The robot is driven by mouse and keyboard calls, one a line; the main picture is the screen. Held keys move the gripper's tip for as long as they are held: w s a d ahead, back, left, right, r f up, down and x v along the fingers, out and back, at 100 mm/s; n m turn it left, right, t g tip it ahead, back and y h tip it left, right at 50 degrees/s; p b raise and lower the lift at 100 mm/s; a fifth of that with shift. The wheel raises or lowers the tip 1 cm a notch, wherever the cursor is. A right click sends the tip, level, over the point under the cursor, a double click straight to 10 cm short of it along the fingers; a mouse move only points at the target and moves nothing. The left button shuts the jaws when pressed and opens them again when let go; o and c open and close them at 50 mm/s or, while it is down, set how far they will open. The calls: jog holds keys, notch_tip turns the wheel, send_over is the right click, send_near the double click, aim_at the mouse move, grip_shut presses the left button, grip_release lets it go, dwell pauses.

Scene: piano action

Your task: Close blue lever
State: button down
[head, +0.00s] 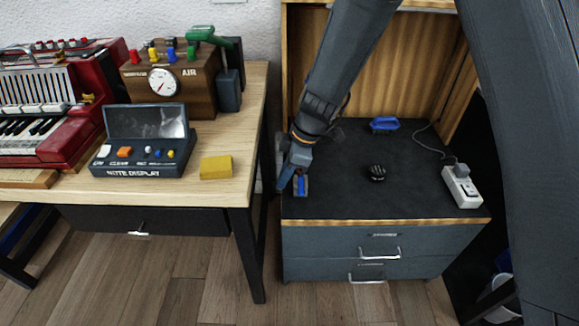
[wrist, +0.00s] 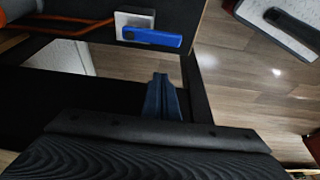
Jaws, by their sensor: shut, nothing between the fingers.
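In the wrist view a blue lever (wrist: 152,37) lies nearly level across the picture, on a pale square fitting (wrist: 133,20). My gripper (wrist: 162,80) is shut and empty. Its fingertips are below the lever in that picture, with a visible gap between them. In the head view my gripper (head: 284,183) points down at the left edge of the dark cabinet top. A small blue piece on a brownish base (head: 300,186) shows right beside it; I cannot tell whether it is the same lever.
The dark cabinet top (head: 340,200) also holds a blue brush (head: 384,124), a small black object (head: 377,172) and a white power strip (head: 462,187). A wooden table (head: 225,150) stands left across a narrow gap. An orange pipe (wrist: 60,28) runs left of the lever's fitting.

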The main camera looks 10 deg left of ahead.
aim_at(301, 184)
jog(key=shift+x, duration=1.05)
jog(key=d, duration=0.2)
jog(key=shift+w+d+r, duration=0.15)
jog(key=shift+w+d, duration=0.15)
jog(key=shift+w, duration=0.05)
jog(key=shift+w+d, duration=0.15)
jog(key=shift+d, duration=0.55)
